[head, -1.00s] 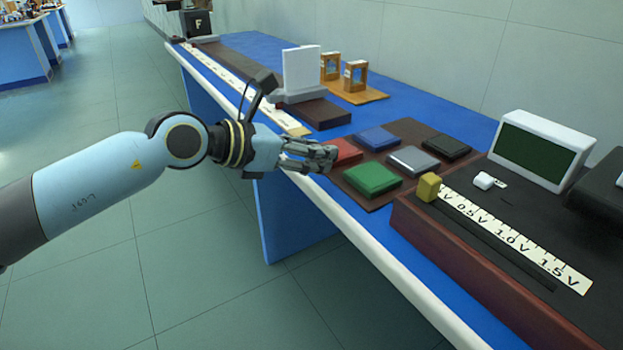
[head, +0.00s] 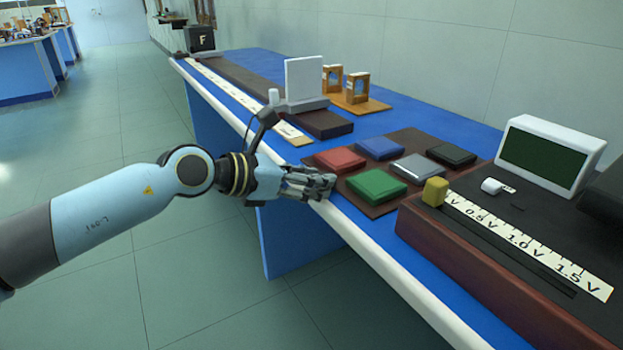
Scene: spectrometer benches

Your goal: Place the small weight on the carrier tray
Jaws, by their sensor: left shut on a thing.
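My left gripper (head: 322,187) reaches in from the left over the bench's white front edge. Its fingers are shut together at the near left corner of a dark mat, left of a green block (head: 376,187) and on the near side of a red block (head: 340,160). What it holds is hidden among the fingers. I cannot identify a small weight or a carrier tray for sure. A small yellow block (head: 435,191) stands by a voltage scale. My right gripper is not in view.
A blue block (head: 380,148), a grey block (head: 417,167) and a black block (head: 451,154) share the mat (head: 372,210). A raised box with a scale (head: 525,243) and a screen (head: 546,155) are on the right. A white panel (head: 304,80) stands behind my gripper.

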